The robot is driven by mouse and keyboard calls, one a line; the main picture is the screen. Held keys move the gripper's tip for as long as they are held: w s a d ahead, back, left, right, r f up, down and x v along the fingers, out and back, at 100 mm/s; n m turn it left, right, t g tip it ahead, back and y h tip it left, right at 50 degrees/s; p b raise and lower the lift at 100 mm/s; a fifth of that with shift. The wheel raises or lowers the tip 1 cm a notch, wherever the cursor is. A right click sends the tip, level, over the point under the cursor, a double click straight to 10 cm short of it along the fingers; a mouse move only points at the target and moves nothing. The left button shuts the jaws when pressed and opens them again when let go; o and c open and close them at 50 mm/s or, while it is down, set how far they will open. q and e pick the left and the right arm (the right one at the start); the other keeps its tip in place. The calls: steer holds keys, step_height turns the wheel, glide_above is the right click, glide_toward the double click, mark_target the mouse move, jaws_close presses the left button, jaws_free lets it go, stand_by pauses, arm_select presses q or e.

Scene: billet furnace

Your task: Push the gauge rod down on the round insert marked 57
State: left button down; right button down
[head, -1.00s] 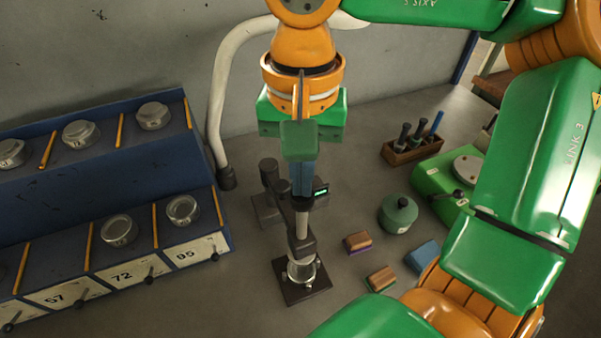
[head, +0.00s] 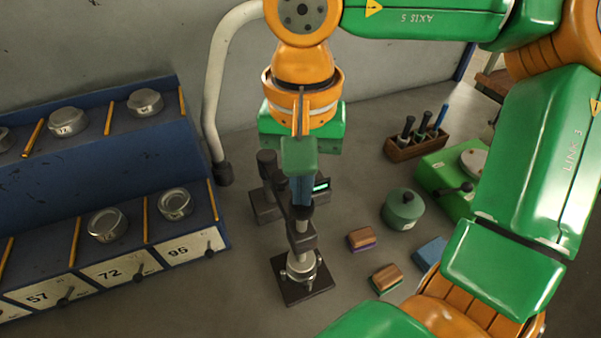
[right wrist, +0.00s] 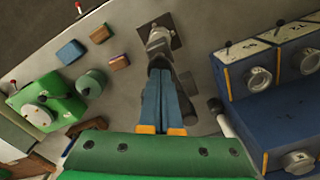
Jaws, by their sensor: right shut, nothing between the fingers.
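The gauge stand's black base plate (head: 316,290) stands on the bench, with a round metal insert (head: 301,268) on it. I cannot read a number on the insert. The upright gauge rod has a dark top (head: 299,213) above the stand's black arm (head: 302,237). My right gripper (head: 301,202) is shut and empty, pointing down with its blue fingertips at the rod's top, seemingly touching it. In the right wrist view, the fingers (right wrist: 165,76) reach toward the stand and partly hide it. My left gripper is not in view.
At right lie a green lidded pot (head: 402,209), small blocks (head: 385,278), a green device (head: 447,180) and a wooden tool holder (head: 414,147). A pale curved pipe (head: 215,95) stands behind.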

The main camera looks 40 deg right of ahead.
steer(key=shift+f+b, duration=1.1)
steer(key=shift+f, duration=0.35)
step_height(320, 180, up, 7)
steer(key=p, duration=0.7)
steer(key=shift+r, duration=0.2)
steer(key=shift+f, duration=0.15)
